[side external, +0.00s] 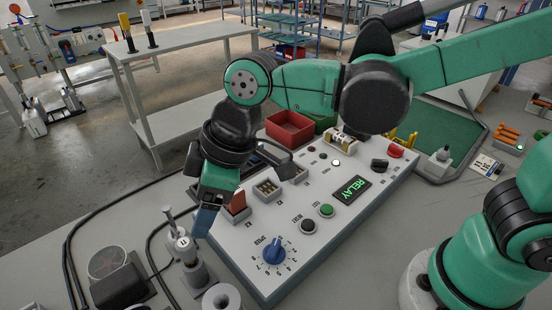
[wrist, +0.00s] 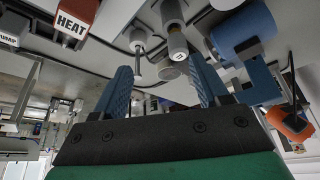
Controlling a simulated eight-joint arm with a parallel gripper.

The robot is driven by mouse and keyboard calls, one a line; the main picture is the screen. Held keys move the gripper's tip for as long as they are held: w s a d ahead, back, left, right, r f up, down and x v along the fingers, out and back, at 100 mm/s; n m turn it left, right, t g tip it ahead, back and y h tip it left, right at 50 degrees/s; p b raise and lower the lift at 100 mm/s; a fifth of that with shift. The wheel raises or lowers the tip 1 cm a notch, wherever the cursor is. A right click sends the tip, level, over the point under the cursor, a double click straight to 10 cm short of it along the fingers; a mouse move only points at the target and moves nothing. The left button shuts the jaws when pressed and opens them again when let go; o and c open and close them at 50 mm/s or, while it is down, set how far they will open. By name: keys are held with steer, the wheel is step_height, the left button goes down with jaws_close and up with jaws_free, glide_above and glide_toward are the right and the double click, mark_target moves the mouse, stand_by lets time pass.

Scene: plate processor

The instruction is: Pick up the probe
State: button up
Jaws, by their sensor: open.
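What looks like the probe is a slim grey piece (side external: 176,226) with a pale marked collar, upright in a grey holder (side external: 196,275) left of the control panel. In the wrist view, grey cylindrical parts (wrist: 174,14) show just beyond and between my fingertips; I cannot tell exactly where probe and holder divide. My gripper (side external: 204,222) has blue fingers and points down, close to the right of the probe. In the wrist view, my gripper (wrist: 163,80) is open, with nothing held between its fingers.
A black box (side external: 119,286), dark cables and a grey ring (side external: 221,298) surround the holder. A red bin (side external: 289,128) stands behind.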

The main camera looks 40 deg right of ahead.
mark_target(185, 242)
steer(key=shift+s+a+f+n+g, duration=0.2)
steer(key=shift+a+n, duration=0.1)
steer(key=shift+a, duration=0.35)
steer(key=shift+s+a+f+n+g, duration=0.1)
steer(key=shift+a+f+n, duration=0.15)
steer(key=shift+a, duration=0.35)
steer(key=shift+x, duration=2.65)
steer(key=shift+c, duration=0.3)
jaws_close()
